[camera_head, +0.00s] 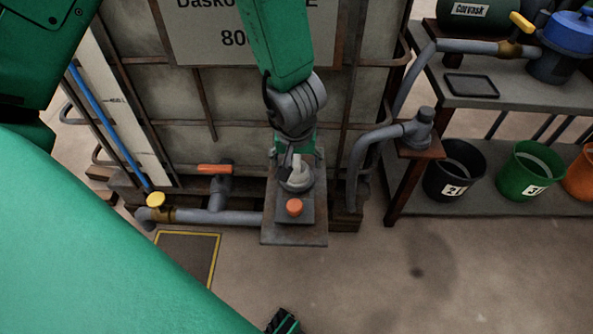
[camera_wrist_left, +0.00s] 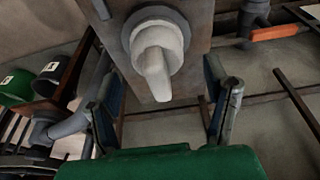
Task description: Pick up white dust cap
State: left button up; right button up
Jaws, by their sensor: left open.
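The white dust cap (camera_head: 298,176) sits on a grey round fitting on a small metal stand in the middle of the head view. In the left wrist view the cap (camera_wrist_left: 157,58) is a pale knob with a long lobe, inside a darker grey ring. My left gripper (camera_head: 296,153) is just behind and above the cap in the head view, partly hidden by its own wrist. In the left wrist view my left gripper (camera_wrist_left: 163,85) is open, its two fingers apart on either side of the cap's lobe, with visible gaps.
An orange knob (camera_head: 294,207) stands in front of the cap. The big caged tank (camera_head: 230,95) rises behind. A grey pipe with an orange-handled valve (camera_head: 215,169) is at left; another grey pipe (camera_head: 358,160) is at right. A shelf with buckets (camera_head: 525,170) stands farther right.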

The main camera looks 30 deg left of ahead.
aim_at(298, 168)
pick_arm(q)
jog(key=b+x, duration=0.2)
jog(key=x, duration=0.1)
jog(key=shift+s+f, duration=0.1)
jog(key=shift+f, duration=0.35)
jog(key=shift+d+r, duration=0.15)
jog(key=shift+c, duration=0.8)
jog(key=c, duration=0.7)
jog(key=shift+c, duration=1.1)
